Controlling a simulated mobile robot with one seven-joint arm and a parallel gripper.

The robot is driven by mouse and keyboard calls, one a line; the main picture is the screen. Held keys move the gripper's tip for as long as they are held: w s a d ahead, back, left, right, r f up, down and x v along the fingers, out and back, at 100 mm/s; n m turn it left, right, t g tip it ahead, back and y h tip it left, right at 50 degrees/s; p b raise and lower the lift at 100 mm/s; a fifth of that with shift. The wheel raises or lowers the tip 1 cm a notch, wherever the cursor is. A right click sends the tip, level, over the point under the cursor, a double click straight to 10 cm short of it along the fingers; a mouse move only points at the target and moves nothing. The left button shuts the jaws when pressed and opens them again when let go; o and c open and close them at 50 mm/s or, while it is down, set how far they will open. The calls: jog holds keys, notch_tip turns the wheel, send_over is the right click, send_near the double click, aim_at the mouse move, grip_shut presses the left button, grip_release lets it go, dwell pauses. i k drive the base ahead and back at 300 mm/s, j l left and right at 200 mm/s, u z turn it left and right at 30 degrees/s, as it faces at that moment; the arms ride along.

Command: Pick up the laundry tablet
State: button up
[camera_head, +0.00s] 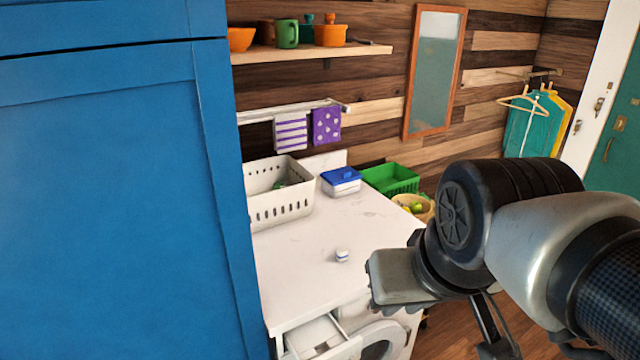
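A small white tablet with a blue band (342,255) lies on the white marbled worktop (300,248), near its front right part. I take it for the laundry tablet. My arm comes in from the right. My gripper (497,335) hangs low at the bottom right, in front of the worktop and apart from the tablet. Its dark fingers are partly hidden by my own arm, so I cannot tell whether they are open or shut. Nothing is seen held.
A white perforated basket (280,208), a white box with a blue lid (341,182), a green crate (391,179) and a bowl (413,206) are behind the tablet. An open drawer (318,336) juts out below. A tall blue cabinet (110,190) blocks the left. The worktop around the tablet is clear.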

aim_at(342, 254)
jog(key=i+l+u, duration=0.1)
jog(key=u, duration=0.7)
jog(key=l+u, duration=0.35)
jog(key=l, duration=0.2)
jog(key=l+u, duration=0.3)
jog(key=l, duration=0.95)
jog(key=k+l+u, duration=0.15)
jog(key=l, duration=0.55)
jog(key=i, duration=0.05)
